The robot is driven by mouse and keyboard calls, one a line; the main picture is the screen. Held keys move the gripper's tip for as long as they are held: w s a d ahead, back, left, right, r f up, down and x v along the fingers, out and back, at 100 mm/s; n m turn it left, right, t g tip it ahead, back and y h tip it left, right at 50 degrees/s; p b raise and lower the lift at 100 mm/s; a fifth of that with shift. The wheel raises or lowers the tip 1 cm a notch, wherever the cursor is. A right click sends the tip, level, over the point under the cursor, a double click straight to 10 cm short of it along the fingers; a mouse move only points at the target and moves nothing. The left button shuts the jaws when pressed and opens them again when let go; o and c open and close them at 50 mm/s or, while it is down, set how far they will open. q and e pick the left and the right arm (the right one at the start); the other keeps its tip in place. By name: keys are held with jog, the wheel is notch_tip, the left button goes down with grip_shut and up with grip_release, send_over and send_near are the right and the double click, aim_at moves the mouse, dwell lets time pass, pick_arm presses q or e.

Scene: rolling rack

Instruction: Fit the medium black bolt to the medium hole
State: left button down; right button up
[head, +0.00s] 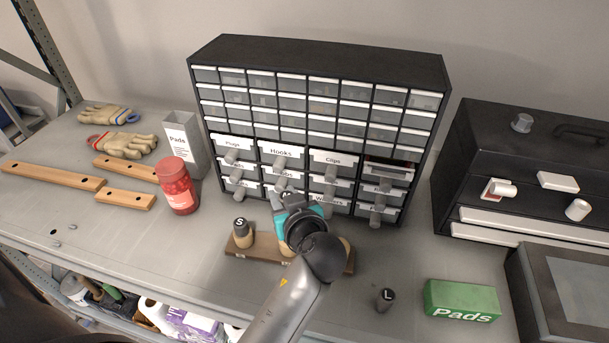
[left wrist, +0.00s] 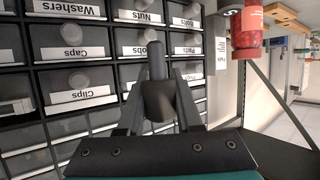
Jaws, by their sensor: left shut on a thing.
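My left gripper (head: 284,198) is over the wooden board, in front of the drawer cabinet. In the left wrist view, the left gripper (left wrist: 157,85) is shut on a dark bolt (left wrist: 157,103) with a narrower, lighter shaft. Its size letter does not show. The wooden board (head: 237,254) lies on the table, its middle hidden by my arm. A bolt marked S (head: 241,230) stands upright at the board's left end. A light round piece (head: 347,244) shows partly at its right end. A bolt marked L (head: 385,299) stands on the table to the right. The medium hole cannot be seen.
The drawer cabinet (head: 320,44) stands close behind the board, knobs sticking out. A red jar (head: 176,186) is left of the board. A green Pads box (head: 462,300) and a black toolbox (head: 459,190) are at the right. The table's front left is mostly clear.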

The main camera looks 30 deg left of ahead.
pick_arm(q)
notch_tip(320, 180, down, 6)
jog(key=b, duration=0.5)
pick_arm(e)
jog(key=f, duration=0.3)
jog(key=w+f, duration=0.1)
jog(key=shift+d+f, duration=0.25)
jog(key=shift+d, duration=0.1)
jog(key=shift+f, duration=0.1)
pick_arm(q)
jog(key=shift+f+b, duration=0.55)
jog(key=shift+f, duration=0.2)
jog(key=shift+f+b, duration=1.65)
jog(key=shift+f, duration=0.1)
pick_arm(e)
jog(key=shift+d+f, duration=0.15)
jog(key=shift+f, duration=1)
jog(key=shift+d+f, duration=0.1)
jog(key=shift+f, duration=1)
